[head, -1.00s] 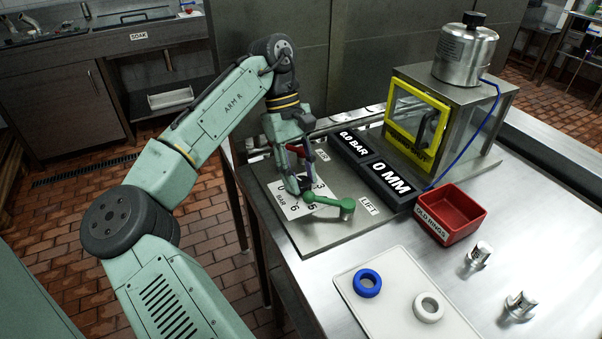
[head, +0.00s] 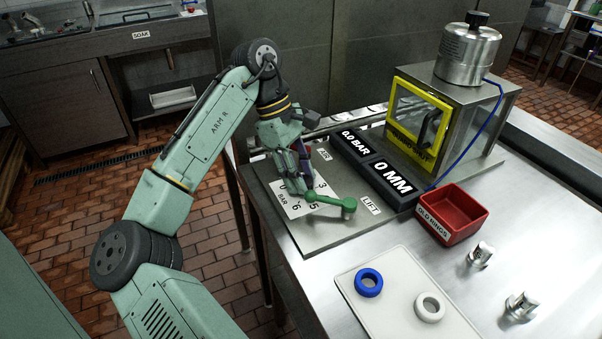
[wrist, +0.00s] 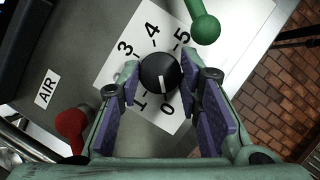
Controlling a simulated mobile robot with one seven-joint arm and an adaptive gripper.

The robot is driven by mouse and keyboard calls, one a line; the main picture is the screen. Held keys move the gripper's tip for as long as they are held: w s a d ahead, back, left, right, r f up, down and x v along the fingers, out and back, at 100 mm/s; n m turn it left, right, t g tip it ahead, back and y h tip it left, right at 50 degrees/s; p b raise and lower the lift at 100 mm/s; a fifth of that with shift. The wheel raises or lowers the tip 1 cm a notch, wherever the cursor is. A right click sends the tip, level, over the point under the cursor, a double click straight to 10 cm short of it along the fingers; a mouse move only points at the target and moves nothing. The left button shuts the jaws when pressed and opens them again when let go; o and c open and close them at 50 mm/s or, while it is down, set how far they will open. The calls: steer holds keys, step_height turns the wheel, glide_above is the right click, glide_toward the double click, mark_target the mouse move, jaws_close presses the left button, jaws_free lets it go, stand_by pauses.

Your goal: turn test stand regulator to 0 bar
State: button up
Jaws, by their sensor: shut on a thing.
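The regulator knob (wrist: 160,73) is black and round, with a white pointer line, and sits on a white dial plate (wrist: 110,72) numbered around it. The pointer faces the 0 mark. In the wrist view my gripper (wrist: 160,85) has one purple-padded finger on either side of the knob and is shut on it. In the head view my gripper (head: 296,172) is over the dial plate and hides the knob. The black readout (head: 354,144) shows 0.0 BAR.
A green LIFT lever (head: 330,201) is close beside the dial plate, and a red lever (wrist: 70,128) is near the AIR label. A 0 MM readout (head: 391,180), a yellow-framed cabinet (head: 420,115) and a red bin (head: 453,213) stand to the right. A tray (head: 395,310) holds two rings.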

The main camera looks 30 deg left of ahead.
steer(key=o, duration=1.1)
steer(key=shift+o, duration=0.2)
steer(key=v, duration=1.2)
